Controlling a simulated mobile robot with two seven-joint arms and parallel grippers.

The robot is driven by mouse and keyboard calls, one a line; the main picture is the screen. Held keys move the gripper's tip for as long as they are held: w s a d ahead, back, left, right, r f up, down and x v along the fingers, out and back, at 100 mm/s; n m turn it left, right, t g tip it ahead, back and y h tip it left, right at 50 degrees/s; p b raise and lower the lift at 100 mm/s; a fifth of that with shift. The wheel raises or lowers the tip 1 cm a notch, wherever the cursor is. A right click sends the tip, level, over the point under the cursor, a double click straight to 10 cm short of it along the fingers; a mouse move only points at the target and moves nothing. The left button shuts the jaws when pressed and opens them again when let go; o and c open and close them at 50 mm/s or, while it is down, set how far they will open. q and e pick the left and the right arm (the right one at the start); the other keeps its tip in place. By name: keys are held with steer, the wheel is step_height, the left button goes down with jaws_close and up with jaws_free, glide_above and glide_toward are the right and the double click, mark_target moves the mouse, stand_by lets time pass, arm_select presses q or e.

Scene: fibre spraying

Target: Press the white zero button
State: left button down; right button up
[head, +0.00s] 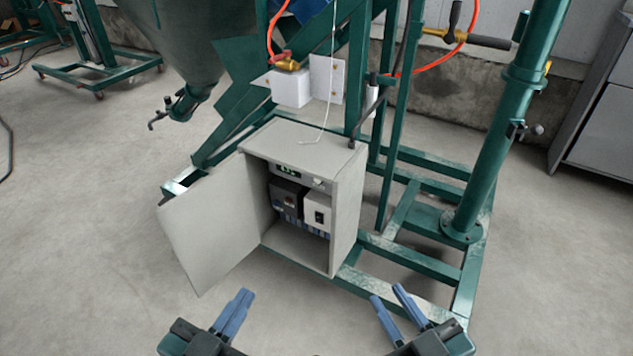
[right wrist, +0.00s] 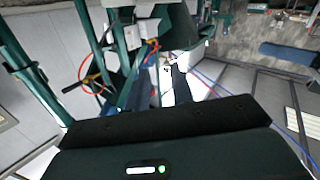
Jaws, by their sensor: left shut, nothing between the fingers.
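The grey control cabinet (head: 345,215) stands on the green frame with its door (head: 212,225) swung open to the left. Inside at the top is a panel with a green-lit display (head: 288,171). A small white button (head: 318,183) sits to the right of the display; its marking is too small to read. My left gripper (head: 246,291) is shut and empty, in front of and below the open door. My right gripper (head: 386,291) is open and empty, in front and to the right of the cabinet. Both are apart from the cabinet.
Below the panel are a dark box (head: 286,198) and a white switch box (head: 318,214). A green hopper (head: 190,45) hangs behind at left. A thick green post (head: 495,130) and floor rails stand at right. The floor in front is clear.

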jaws_close()
stand_by(1.4)
